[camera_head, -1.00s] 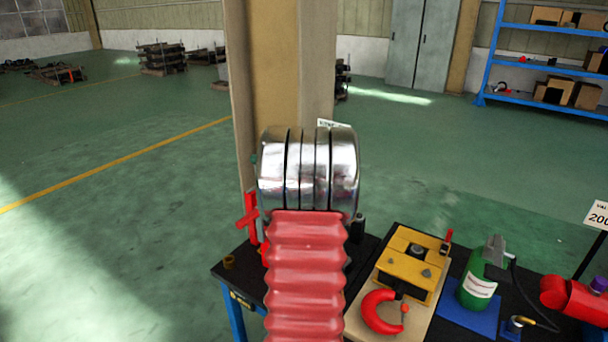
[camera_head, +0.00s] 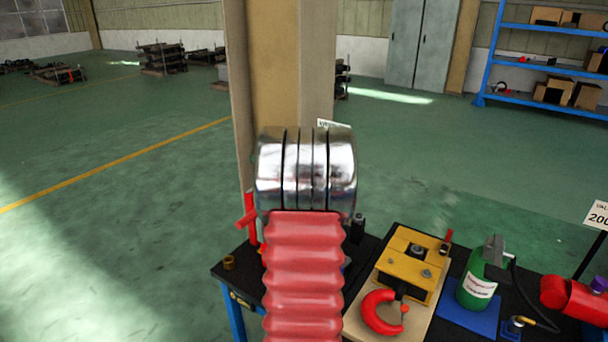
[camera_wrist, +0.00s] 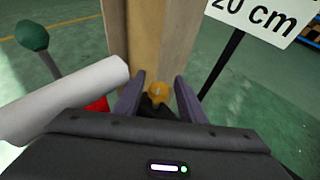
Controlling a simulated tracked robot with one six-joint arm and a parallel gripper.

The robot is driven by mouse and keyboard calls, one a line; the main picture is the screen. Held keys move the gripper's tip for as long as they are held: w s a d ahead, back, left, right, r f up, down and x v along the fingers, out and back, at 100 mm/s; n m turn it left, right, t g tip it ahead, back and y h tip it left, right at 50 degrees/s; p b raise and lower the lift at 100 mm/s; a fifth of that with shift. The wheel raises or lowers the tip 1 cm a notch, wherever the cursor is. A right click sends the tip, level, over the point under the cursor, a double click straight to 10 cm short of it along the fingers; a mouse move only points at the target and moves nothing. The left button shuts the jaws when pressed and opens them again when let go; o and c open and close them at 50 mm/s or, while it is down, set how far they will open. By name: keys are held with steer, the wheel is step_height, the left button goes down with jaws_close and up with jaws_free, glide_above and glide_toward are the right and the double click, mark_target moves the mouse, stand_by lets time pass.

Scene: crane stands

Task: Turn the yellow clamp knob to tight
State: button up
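The yellow clamp knob (camera_wrist: 157,91) shows in the wrist view, small and seen between the two fingers of my gripper (camera_wrist: 158,92). The fingers stand apart, with a narrow gap visible on either side of the knob. How far the knob lies from the fingertips in depth is hard to tell. A dark part lies just below the knob, partly covered by my wrist housing. In the head view my own arm hides the gripper and the knob.
A beige post (camera_head: 285,80) rises behind my arm. The wrist view shows a green ball-topped lever (camera_wrist: 33,37), a white cylinder (camera_wrist: 62,98) and a "20 cm" sign (camera_wrist: 262,14). The bench holds a yellow clamp block (camera_head: 410,262), a red shackle (camera_head: 380,314) and a green bottle (camera_head: 478,285).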

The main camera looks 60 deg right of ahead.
steer(key=shift+o, duration=0.2)
steer(key=shift+a, duration=0.15)
steer(key=v, duration=1.3)
steer(key=shift+s+a, duration=0.15)
steer(key=shift+r, duration=0.1)
